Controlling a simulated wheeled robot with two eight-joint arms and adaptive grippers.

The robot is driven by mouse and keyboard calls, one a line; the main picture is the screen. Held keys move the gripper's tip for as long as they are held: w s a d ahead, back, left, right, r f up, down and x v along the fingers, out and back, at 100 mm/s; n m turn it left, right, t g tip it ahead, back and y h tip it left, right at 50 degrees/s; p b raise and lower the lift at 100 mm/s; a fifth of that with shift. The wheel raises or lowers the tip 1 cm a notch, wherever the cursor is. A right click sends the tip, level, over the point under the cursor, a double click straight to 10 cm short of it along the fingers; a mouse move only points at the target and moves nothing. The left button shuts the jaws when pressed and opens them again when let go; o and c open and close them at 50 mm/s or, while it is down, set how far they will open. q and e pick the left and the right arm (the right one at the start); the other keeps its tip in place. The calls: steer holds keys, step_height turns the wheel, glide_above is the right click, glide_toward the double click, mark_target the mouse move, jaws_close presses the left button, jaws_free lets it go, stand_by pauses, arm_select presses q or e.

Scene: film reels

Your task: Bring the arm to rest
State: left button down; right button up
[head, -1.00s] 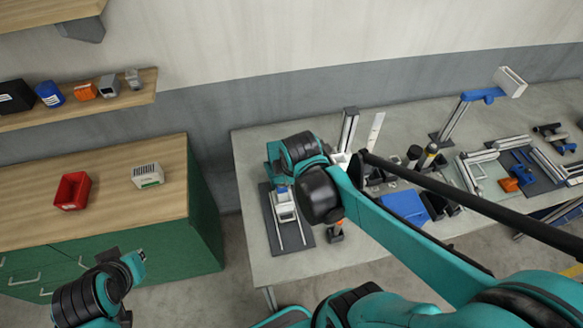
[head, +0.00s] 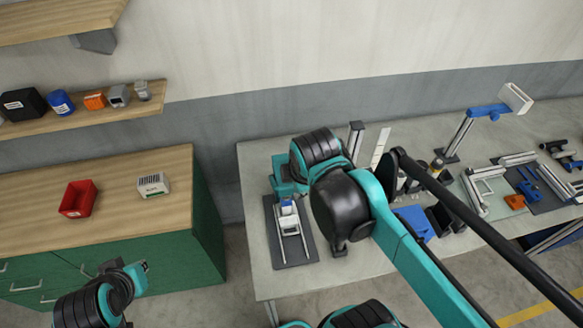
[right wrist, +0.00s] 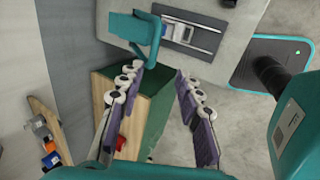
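My right arm (head: 375,200) crosses the head view from the lower right, above the workbench, and its bulky black joints hide part of the bench. Its gripper cannot be made out there. In the right wrist view my right gripper (right wrist: 165,125) has its two purple-padded fingers wide apart with nothing between them, above the floor and the green cabinet. My left arm (head: 95,295) is folded at the lower left of the head view, in front of the cabinet. The finger state of its left gripper (head: 137,272) is not clear.
The workbench (head: 262,160) carries a dark mat (head: 308,256) with a white railed device, a blue pad (head: 417,222) and a blue-topped stand (head: 486,112). A wood-topped green cabinet (head: 110,225) holds a red bin (head: 78,198) and a white box (head: 152,184). A shelf (head: 100,115) hangs above it.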

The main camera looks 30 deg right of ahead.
steer(key=s+a+f+m+t+b, duration=0.1)
steer(key=a+f+m+b, duration=0.1)
steer(key=f+m+b, duration=0.5)
steer(key=s+a+f+m+t+y+b, duration=0.1)
steer(key=f+m+b, duration=0.7)
steer(key=f+b, duration=1)
step_height(320, 180, down, 4)
steer(key=shift+s+a+f, duration=0.1)
steer(key=shift+s+a, duration=0.3)
steer(key=shift+a, duration=0.25)
